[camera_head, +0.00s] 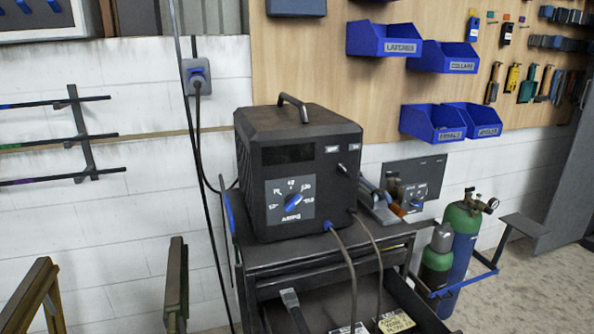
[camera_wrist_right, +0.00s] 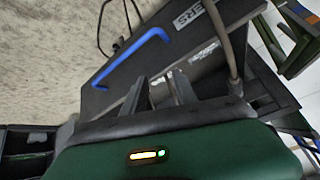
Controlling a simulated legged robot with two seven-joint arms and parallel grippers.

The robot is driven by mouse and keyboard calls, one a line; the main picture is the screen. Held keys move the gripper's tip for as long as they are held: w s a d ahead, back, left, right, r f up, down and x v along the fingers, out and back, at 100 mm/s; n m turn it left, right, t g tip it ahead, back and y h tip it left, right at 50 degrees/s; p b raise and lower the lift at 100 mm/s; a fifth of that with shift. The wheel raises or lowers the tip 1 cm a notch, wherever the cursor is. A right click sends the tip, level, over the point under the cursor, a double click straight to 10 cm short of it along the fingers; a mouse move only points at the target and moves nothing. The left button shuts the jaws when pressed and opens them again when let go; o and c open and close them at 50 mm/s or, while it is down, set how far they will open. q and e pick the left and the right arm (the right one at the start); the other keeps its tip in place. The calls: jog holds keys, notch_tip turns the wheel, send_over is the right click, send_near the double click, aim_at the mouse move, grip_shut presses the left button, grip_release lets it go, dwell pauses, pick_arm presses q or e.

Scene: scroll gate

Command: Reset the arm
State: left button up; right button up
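The task line names only the arm. In the right wrist view my right gripper (camera_wrist_right: 160,88) shows two grey fingers with a gap between them and nothing held. Its dark green body with a lit indicator fills the bottom of that view. The fingers point toward a dark panel with a blue handle (camera_wrist_right: 130,60); whether they touch it I cannot tell. A grey cable (camera_wrist_right: 226,45) hangs to the right of the fingers. Neither gripper can be made out in the head view, and my left gripper shows in neither view.
A black welding machine (camera_head: 297,170) with a blue dial stands on a dark cart (camera_head: 330,255) whose drawer is open. Cables hang in front of it. Gas cylinders (camera_head: 465,240) stand right of it. Brown metal posts (camera_head: 175,285) rise at lower left. Blue bins (camera_head: 383,40) hang behind.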

jog(key=s+d+f+n+g, duration=0.1)
jog(key=s+d+f+g, duration=0.15)
jog(key=s, duration=0.35)
jog(key=s+d+f+n+g, duration=0.1)
jog(key=s+f+g, duration=0.15)
jog(key=s, duration=0.45)
jog(key=w+a+p+v, duration=0.1)
jog(key=w+p+v, duration=0.2)
jog(key=p+v, duration=1.1)
jog(key=shift+r+h+p, duration=0.4)
jog(key=shift+r+p, duration=0.15)
jog(key=shift+p, duration=0.2)
